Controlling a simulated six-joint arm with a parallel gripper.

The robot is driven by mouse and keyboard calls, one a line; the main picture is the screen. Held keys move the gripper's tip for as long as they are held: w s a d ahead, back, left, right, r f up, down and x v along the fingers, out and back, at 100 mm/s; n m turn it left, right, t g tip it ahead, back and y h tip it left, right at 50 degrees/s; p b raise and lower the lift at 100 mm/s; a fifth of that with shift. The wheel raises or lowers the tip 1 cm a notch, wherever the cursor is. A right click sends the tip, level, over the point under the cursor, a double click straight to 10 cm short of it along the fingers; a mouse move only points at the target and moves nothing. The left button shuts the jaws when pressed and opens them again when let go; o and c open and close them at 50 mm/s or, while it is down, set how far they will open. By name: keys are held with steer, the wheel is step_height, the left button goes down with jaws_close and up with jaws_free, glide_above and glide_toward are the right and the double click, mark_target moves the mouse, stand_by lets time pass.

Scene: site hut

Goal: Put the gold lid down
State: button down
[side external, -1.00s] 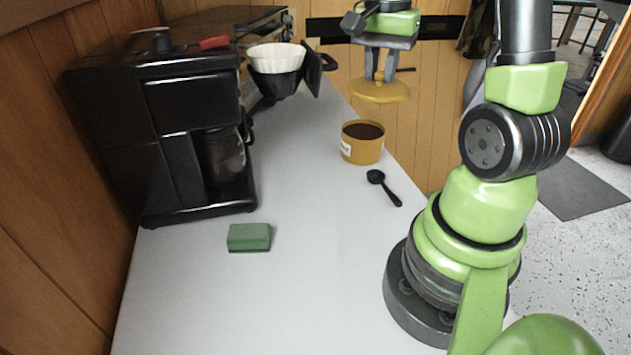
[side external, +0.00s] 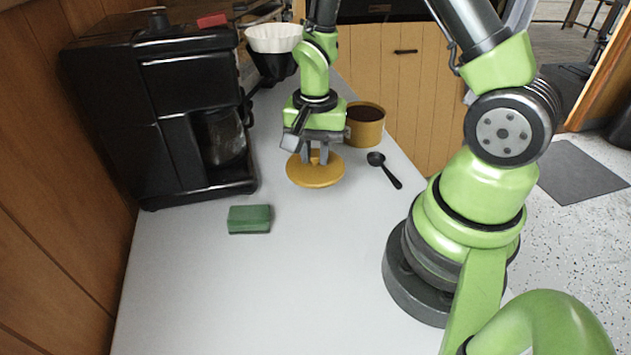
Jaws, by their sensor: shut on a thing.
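The gold lid (side external: 316,177) is a flat round disc with a knob on top. My gripper (side external: 316,156) points down and is shut on the lid's knob. The lid is level, low over the white counter, left of the gold tin and in front of it. I cannot tell whether its underside touches the counter. The gold tin (side external: 365,132) stands open with dark brown contents, partly hidden behind my gripper.
A black spoon (side external: 384,170) lies right of the lid. A green sponge (side external: 249,219) lies at the front left. The black coffee maker (side external: 165,120) stands at the left, with a white filter in a black basket (side external: 273,52) behind. The counter's front (side external: 270,290) is clear.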

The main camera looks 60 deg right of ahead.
mark_target(315, 168)
steer(key=shift+f, duration=3.05)
steer(key=c, duration=1)
jaws_free()
steer(key=shift+f, duration=0.1)
step_height(315, 168, up, 12)
steer(key=shift+r, duration=0.1)
steer(key=s+a+r+n+t+y, duration=0.1)
steer(key=s+a+r+n+t, duration=0.2)
steer(key=r, duration=0.5)
steer(key=s+a+r+n+t+y, duration=0.1)
steer(key=s+a+r+n+t, duration=0.3)
steer(key=s+r, duration=0.4)
steer(key=shift+a+r+n, duration=0.55)
steer(key=shift+a+n, duration=0.15)
steer(key=shift+n, duration=0.5)
